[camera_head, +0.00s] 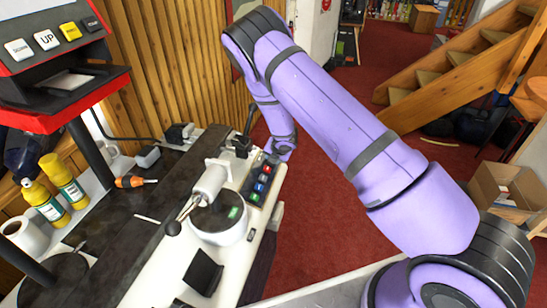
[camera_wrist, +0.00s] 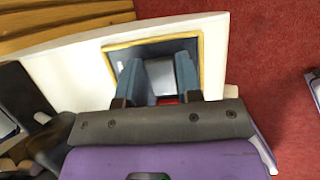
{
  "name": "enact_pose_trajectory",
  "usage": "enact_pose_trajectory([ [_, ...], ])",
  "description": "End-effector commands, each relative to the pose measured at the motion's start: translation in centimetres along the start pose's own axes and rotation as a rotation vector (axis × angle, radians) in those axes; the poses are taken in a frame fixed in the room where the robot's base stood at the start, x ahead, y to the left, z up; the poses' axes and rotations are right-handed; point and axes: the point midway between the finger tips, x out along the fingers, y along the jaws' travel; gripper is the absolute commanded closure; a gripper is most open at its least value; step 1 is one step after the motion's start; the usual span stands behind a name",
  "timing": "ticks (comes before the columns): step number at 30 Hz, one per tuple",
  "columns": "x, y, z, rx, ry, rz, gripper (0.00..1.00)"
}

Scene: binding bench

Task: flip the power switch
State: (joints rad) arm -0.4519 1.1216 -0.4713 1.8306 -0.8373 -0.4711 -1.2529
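In the wrist view, a dark recessed panel (camera_wrist: 146,52) with a yellowish frame is set in a white body. My gripper (camera_wrist: 160,72) points into it, with its two blue fingers apart. A light grey piece (camera_wrist: 160,80) shows between the fingers, with a small red strip (camera_wrist: 167,99) at its near edge. This may be the power switch; its position and any finger contact cannot be told.
Yellow bottles (camera_head: 63,182), an orange screwdriver (camera_head: 130,181) and a red device (camera_head: 52,40) are at left. Red carpet (camera_head: 310,235) is open right of the machine. Wooden stairs (camera_head: 455,70) stand beyond.

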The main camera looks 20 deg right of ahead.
Motion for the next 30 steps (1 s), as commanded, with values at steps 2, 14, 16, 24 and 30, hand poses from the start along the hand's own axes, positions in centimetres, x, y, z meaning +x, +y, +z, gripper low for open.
enact_pose_trajectory([
  [2,0.0,0.1,-0.1,-0.001,0.001,0.003,0.50],
  [14,-0.5,0.1,0.0,0.000,0.000,0.001,0.43],
  [16,-1.1,0.1,0.0,0.000,0.000,0.001,0.43],
  [24,-5.7,0.1,0.0,0.001,0.000,0.002,0.43],
  [30,-8.8,0.1,0.0,0.000,0.000,0.002,0.43],
])
